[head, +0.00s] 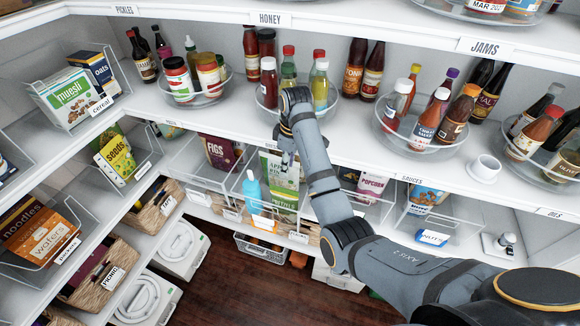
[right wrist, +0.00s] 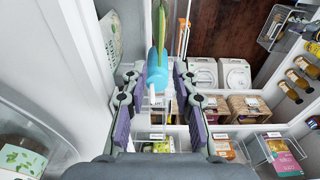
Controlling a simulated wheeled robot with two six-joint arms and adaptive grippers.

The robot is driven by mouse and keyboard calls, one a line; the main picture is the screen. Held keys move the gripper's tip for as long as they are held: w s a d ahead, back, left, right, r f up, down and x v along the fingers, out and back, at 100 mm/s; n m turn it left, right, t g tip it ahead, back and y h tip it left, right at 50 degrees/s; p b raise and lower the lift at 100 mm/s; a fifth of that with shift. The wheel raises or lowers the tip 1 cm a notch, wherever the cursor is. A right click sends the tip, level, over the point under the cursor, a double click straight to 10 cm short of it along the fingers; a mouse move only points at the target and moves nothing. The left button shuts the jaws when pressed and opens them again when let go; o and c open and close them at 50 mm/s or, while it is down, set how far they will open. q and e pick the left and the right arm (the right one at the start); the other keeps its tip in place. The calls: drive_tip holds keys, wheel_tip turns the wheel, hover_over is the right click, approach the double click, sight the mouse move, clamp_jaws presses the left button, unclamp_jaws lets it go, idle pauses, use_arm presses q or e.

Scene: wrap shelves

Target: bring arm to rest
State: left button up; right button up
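My right arm reaches in from the lower right of the head view. Its gripper (head: 287,147) hangs in front of the middle shelf edge, partly hidden by the wrist. In the right wrist view, the two fingers of the right gripper (right wrist: 157,82) stand apart. A blue bottle (right wrist: 154,68) shows in line with the gap, seemingly beyond the fingers. In the head view this blue bottle (head: 252,188) stands in a clear bin, below and left of the gripper. I see nothing held. My left gripper is not in view.
Round clear trays of bottles (head: 208,98) line the shelf around the wrist. Clear bins (head: 283,214) sit on the shelf below. Open room lies over the wooden floor (head: 235,287).

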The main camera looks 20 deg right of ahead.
drive_tip(key=s+d+f+m+t+h, duration=0.1)
drive_tip(key=s+d+f+m, duration=0.45)
drive_tip(key=s+f, duration=0.5)
drive_tip(key=s+d+r+m+t, duration=0.1)
drive_tip(key=s+m, duration=0.1)
drive_tip(key=s, duration=0.6)
drive_tip(key=s+d+r+m+t, duration=0.1)
drive_tip(key=s+d+m, duration=0.1)
drive_tip(key=s, duration=0.7)
wheel_tip(320, 180, down, 31)
drive_tip(key=d+g+b, duration=0.1)
drive_tip(key=d+b, duration=0.1)
drive_tip(key=b, duration=0.5)
use_arm(q)
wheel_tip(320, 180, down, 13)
drive_tip(key=b, duration=0.6)
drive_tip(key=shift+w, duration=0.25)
use_arm(e)
drive_tip(key=s+d+f, duration=0.1)
drive_tip(key=s+f, duration=0.9)
drive_tip(key=f, duration=0.2)
drive_tip(key=s+f+g, duration=0.1)
drive_tip(key=s+f, duration=0.9)
drive_tip(key=f, duration=0.3)
drive_tip(key=shift+d+f+m+h, duration=0.2)
drive_tip(key=shift+d+m+h, duration=0.15)
drive_tip(key=shift+m+h, duration=0.1)
